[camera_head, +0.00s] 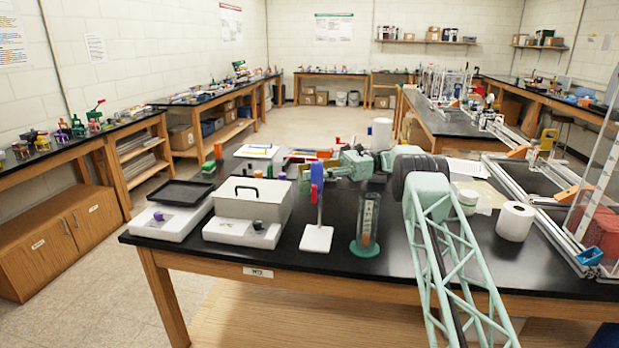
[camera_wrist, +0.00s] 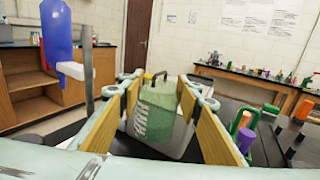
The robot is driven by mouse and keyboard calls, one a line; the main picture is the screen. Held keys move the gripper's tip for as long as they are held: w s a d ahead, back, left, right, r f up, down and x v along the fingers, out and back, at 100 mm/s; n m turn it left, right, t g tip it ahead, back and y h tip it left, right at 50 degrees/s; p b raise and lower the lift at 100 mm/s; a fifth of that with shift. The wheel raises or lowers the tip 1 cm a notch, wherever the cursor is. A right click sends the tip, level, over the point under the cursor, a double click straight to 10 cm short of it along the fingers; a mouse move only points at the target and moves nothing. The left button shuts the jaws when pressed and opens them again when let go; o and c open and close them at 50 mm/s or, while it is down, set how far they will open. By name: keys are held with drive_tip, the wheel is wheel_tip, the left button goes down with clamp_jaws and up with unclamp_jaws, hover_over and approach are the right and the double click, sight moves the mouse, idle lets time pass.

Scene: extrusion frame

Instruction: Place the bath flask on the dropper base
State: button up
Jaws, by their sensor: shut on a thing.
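In the wrist view my gripper (camera_wrist: 160,92) has its two wood-coloured pads on either side of a translucent green flask with white markings (camera_wrist: 150,118), and is shut on it. The flask looks roughly upright. In the head view my gripper (camera_head: 337,170) is behind the dropper stand, and the flask is mostly hidden there. The dropper base (camera_head: 316,240) is a white plate on the black bench, with an upright rod carrying a red and a blue part. In the wrist view the blue bulb (camera_wrist: 57,38) of the dropper stands left of my gripper.
A pale box with a black handle (camera_head: 252,200) sits on a white unit left of the dropper base, with a black tray (camera_head: 180,192) beyond. A graduated cylinder on a green foot (camera_head: 367,225) stands close right of the base. A paper roll (camera_head: 515,221) is farther right.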

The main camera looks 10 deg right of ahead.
drive_tip(key=w+a+r+m+t, duration=0.1)
drive_tip(key=w+r+m+t, duration=0.15)
drive_tip(key=r, duration=0.65)
drive_tip(key=w+a+r+m+t+h, duration=0.1)
drive_tip(key=w+a+r+t, duration=0.15)
drive_tip(key=r, duration=0.55)
drive_tip(key=w+a+r+m+t, duration=0.1)
drive_tip(key=w+r+m+t, duration=0.15)
drive_tip(key=r, duration=0.65)
wheel_tip(320, 180, up, 20)
drive_tip(key=s+m+t+h, duration=0.3)
drive_tip(key=m+t+h, duration=0.1)
drive_tip(key=t, duration=0.3)
drive_tip(key=s+d+r+m+t+h, duration=0.2)
drive_tip(key=s+r+h, duration=0.1)
drive_tip(key=s+r, duration=0.35)
drive_tip(key=s+d+r+m+t+h, duration=0.25)
drive_tip(key=s+r, duration=0.25)
drive_tip(key=r, duration=0.3)
drive_tip(key=s+d+r+m+h, duration=0.2)
drive_tip(key=s+d+r+h, duration=0.1)
drive_tip(key=s, duration=0.7)
drive_tip(key=s+d+r+m+h, duration=0.2)
drive_tip(key=s+d+r+h, duration=0.1)
drive_tip(key=s, duration=0.7)
drive_tip(key=shift+d+r+m+t+h, duration=0.15)
drive_tip(key=shift+d+m+t+h, duration=0.25)
drive_tip(key=shift+d+h, duration=0.4)
